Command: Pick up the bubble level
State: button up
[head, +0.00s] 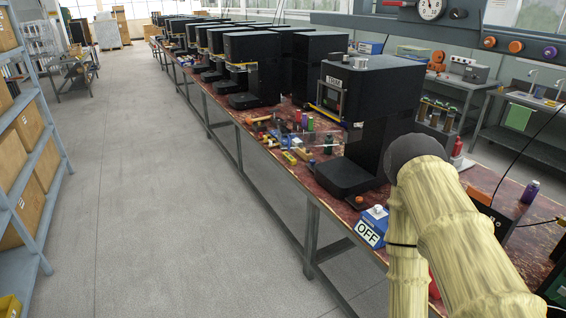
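Several small tools and parts lie in a cluster on the dark red bench top (225,105), left of the nearest black machine (368,88). Among them is a short yellow bar (289,158) near the bench's front edge, which may be the bubble level; it is too small to tell for sure. More yellow and orange pieces lie close by. My arm, pale and yellowish with a dark rounded joint, rises at the lower right and covers part of the bench. My gripper is not in view.
Black machines stand in a row along the bench. The grey floor aisle (150,170) is clear; shelving with boxes (30,150) lines the left.

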aim_at(290, 159)
jog(key=u, duration=0.7)
jog(key=i, duration=0.75)
jog(key=u, duration=0.65)
jog(key=i, duration=0.9)
jog(key=z, duration=0.95)
jog(key=i, duration=0.65)
jog(key=z, duration=0.65)
